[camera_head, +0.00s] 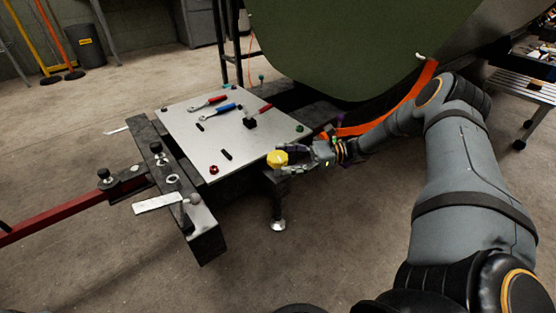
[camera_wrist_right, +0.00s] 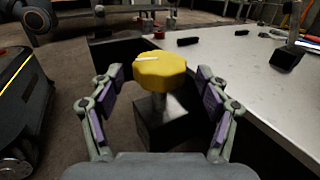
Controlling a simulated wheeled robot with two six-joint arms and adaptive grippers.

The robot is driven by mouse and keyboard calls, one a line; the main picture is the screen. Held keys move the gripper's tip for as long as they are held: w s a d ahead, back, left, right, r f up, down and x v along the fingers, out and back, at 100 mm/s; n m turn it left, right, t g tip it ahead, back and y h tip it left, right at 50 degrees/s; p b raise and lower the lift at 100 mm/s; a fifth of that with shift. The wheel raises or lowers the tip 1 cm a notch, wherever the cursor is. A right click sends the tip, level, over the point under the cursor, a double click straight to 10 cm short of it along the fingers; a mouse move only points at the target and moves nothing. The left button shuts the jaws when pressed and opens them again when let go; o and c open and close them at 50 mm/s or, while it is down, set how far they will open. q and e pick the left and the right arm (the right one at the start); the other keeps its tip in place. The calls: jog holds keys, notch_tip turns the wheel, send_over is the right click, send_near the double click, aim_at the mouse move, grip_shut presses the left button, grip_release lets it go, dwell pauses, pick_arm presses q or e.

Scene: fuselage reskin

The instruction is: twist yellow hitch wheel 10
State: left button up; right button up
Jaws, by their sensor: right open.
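The yellow hitch wheel (camera_head: 277,159) sits on top of a short metal post at the near right corner of the pale work plate (camera_head: 190,125). In the right wrist view the yellow wheel (camera_wrist_right: 160,70) is lobed, with a white mark on its top. My right gripper (camera_head: 290,158) reaches it from the right. In the wrist view its two purple-padded fingers (camera_wrist_right: 160,90) are open, one on each side of the wheel, with gaps showing between pads and wheel. My left gripper is not in view.
On the plate lie a red-handled tool (camera_head: 209,103), a blue-handled tool (camera_head: 220,112) and small dark parts. A dark beam (camera_head: 170,175) with a red tow bar (camera_head: 75,211) stands at left. The green fuselage panel (camera_head: 340,45) hangs behind. Floor is clear in front.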

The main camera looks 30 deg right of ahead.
jog(key=v, duration=0.9)
jog(key=shift+d, duration=0.3)
jog(key=shift+r, duration=0.1)
